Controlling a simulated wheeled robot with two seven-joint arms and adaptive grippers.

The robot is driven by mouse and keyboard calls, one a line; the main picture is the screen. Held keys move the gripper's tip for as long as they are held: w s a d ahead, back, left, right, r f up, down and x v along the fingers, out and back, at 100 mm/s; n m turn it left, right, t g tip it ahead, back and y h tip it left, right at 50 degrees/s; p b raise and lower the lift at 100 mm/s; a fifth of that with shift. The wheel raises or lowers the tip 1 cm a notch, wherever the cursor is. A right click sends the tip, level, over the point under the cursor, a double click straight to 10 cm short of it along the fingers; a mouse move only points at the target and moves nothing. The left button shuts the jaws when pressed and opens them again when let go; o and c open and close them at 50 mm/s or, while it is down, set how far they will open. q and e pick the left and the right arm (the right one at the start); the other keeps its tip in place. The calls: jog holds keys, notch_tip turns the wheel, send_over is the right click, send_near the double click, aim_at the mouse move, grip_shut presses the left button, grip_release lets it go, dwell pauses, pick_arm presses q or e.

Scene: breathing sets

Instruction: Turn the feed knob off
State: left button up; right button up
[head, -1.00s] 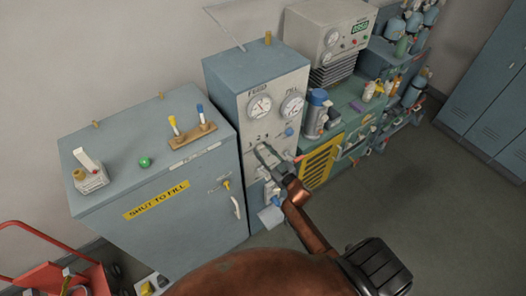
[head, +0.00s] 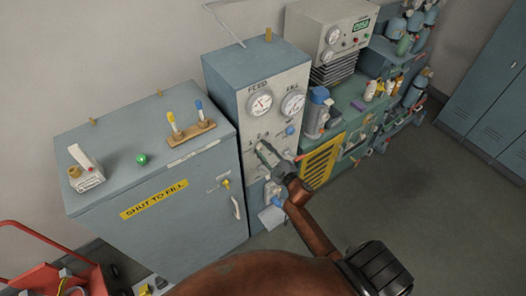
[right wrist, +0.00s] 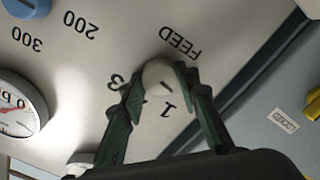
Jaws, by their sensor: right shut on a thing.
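The feed knob (right wrist: 160,78) is a small pale round knob with a short dark slanting mark. It shows in the right wrist view between my fingers, beside the upside-down word FEED and the digits 3 and 1. My right gripper (head: 263,152) is shut on it, one green-padded finger on each side. In the head view the gripper hides most of the knob, on the pale front of the blue-grey fill panel (head: 222,88). The feed gauge (head: 259,104) is above it. My left gripper is not in view.
The fill gauge (head: 293,103) and a blue knob (head: 290,131) are to the right on the panel. A cabinet (head: 160,222) marked SHUT TO FILL stands at left, a green bench with a blue-capped canister (head: 317,112) at right. The floor at right is clear.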

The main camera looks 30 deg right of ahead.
jog(key=shift+n, duration=0.7)
jog(key=shift+b, duration=0.3)
jog(key=o, duration=1.2)
jog(key=shift+c, duration=0.2)
jog(key=shift+s, duration=0.1)
jog(key=s, duration=1.1)
jog(key=shift+s+d, duration=0.4)
jog(key=shift+d, duration=0.05)
